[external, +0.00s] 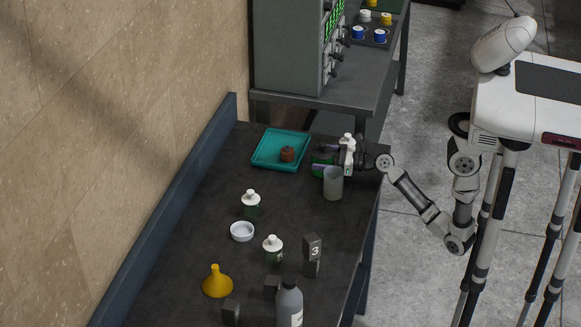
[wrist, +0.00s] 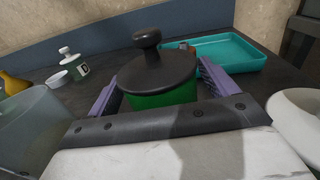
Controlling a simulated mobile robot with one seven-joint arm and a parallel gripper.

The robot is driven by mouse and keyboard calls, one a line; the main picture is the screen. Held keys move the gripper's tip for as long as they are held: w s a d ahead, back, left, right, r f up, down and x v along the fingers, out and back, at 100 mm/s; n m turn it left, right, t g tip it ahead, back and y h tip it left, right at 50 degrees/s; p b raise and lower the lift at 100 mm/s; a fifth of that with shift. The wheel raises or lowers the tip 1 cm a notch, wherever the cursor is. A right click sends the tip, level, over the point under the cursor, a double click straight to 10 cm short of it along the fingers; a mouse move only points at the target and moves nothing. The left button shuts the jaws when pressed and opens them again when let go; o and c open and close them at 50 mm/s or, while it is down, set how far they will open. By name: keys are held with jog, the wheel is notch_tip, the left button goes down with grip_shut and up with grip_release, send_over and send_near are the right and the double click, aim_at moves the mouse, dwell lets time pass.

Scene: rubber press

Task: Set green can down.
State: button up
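The green can (wrist: 165,92) has a black lid with a round black knob. In the wrist view it stands upright between the purple fingers of my gripper (wrist: 160,88), which press close on its two sides. In the external view the green can (external: 321,157) is partly hidden by my gripper (external: 325,160), near the right side of the dark table. The can's bottom is hidden, so I cannot tell whether it touches the table.
A teal tray (external: 262,158) holding a brown lump (external: 287,154) lies just left. A grey translucent cup (external: 333,184) stands close in front. Two white-capped bottles, a white dish (external: 242,232) and a yellow funnel (external: 217,282) stand nearer. Table between tray and bottles is clear.

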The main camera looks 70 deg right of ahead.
aim_at(333, 156)
jog(key=shift+r, duration=0.2)
jog(key=shift+s+d+f, duration=0.1)
jog(key=shift+s, duration=0.25)
jog(key=s, duration=0.1)
jog(key=s+b, duration=0.1)
jog(key=shift+s+d+r, duration=0.1)
jog(key=shift+s+r, duration=0.2)
jog(key=shift+r, duration=0.05)
notch_tip(333, 156, up, 6)
jog(key=shift+w+r, duration=0.15)
jog(key=shift+r, duration=0.1)
